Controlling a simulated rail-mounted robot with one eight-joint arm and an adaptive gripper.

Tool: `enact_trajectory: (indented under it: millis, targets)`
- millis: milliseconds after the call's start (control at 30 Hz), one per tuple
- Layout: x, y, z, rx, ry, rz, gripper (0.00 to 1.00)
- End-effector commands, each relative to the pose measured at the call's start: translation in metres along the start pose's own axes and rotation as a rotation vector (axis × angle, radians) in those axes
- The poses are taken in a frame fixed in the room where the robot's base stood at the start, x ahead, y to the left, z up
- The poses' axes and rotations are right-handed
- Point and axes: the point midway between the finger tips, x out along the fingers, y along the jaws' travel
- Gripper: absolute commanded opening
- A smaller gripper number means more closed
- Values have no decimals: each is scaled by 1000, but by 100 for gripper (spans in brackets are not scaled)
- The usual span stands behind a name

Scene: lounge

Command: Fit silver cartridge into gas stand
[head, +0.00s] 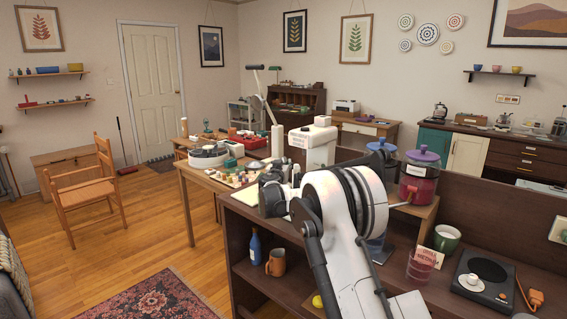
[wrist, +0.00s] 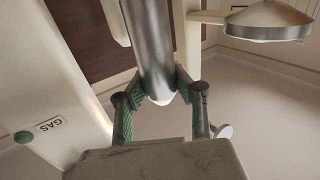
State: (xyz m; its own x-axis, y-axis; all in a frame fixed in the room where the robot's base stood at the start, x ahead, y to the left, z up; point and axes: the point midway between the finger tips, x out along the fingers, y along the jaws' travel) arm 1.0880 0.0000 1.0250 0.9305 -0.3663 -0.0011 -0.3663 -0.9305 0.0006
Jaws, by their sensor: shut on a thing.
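The silver cartridge (wrist: 150,45) is a smooth metal cylinder with a rounded white end, seen in the wrist view. My gripper (wrist: 157,92) is shut on it, with green pads on both sides. The cream gas stand (wrist: 45,75) fills the left of the wrist view, with a "GAS" label and a green dot. The cartridge is beside this panel, with a gap between them in the picture. Whether its upper end touches anything is out of frame. In the head view my wrist hides the gripper and cartridge.
A silver dish-shaped part (wrist: 265,22) on a pale arm is right of the cartridge. In the head view a white appliance (head: 312,148) stands behind my wrist. The wooden table (head: 196,178) holds many small items. Lidded jars (head: 420,178) stand on the shelf unit to the right.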

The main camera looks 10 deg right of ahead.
Motion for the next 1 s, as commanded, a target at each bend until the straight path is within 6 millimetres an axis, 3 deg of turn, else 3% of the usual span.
enact_trajectory:
  millis: [333, 1000]
  targets:
    - [0, 0, 16, 0, 0, 0, 0]
    - [-1, 0, 19, 0, 0, 0, 0]
